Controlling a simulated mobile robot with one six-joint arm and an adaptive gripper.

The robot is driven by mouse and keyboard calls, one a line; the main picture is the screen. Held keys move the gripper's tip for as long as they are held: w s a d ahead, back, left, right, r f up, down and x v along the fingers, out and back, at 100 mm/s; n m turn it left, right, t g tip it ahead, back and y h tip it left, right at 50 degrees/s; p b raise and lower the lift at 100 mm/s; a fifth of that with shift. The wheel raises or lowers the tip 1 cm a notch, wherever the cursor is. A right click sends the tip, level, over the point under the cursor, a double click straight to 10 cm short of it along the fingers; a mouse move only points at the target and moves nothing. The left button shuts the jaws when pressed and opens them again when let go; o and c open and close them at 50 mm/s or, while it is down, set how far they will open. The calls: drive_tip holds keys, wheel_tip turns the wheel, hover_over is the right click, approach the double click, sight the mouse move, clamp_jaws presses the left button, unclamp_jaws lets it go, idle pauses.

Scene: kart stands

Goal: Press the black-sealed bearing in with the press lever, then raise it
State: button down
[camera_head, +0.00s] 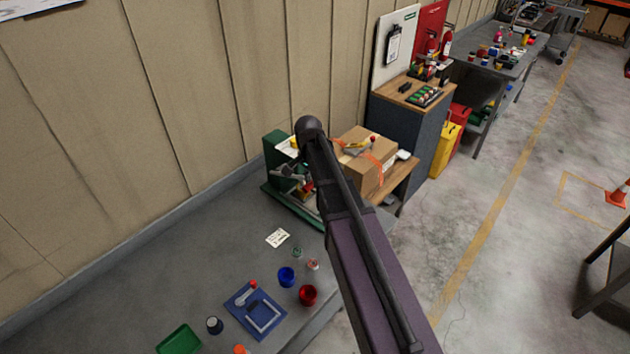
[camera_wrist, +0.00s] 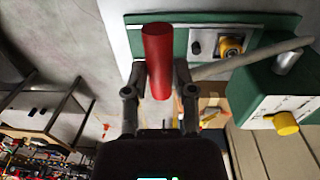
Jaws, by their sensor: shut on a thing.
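The green press (camera_head: 277,152) stands at the far end of the grey bench in the head view. In the wrist view its green head (camera_wrist: 250,92) is at the right, and part of its base (camera_wrist: 181,44) is at the top. My gripper (camera_wrist: 160,85) is shut on the red grip of the press lever (camera_wrist: 157,55). A grey rod runs from beside the grip toward the press head. A yellow round part (camera_wrist: 232,46) sits on a grey plate on the base. I cannot make out the black-sealed bearing. My arm hides part of the press in the head view.
A cardboard box (camera_head: 364,166) stands close behind the press. A blue cup (camera_head: 286,277), a red cup (camera_head: 308,295), a blue tray (camera_head: 240,312) and a green tray (camera_head: 179,340) are on the near bench. The wall runs along the left.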

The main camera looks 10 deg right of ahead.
drive_tip(key=shift+w+a, duration=0.25)
drive_tip(key=shift+w, duration=0.1)
drive_tip(key=c, duration=0.7)
unclamp_jaws()
drive_tip(key=shift+o, duration=1.2)
drive_tip(key=shift+w+a+f, duration=0.1)
drive_tip(key=shift+w+f, duration=0.05)
drive_tip(key=shift+s+f, duration=0.1)
drive_tip(key=shift+s, duration=0.1)
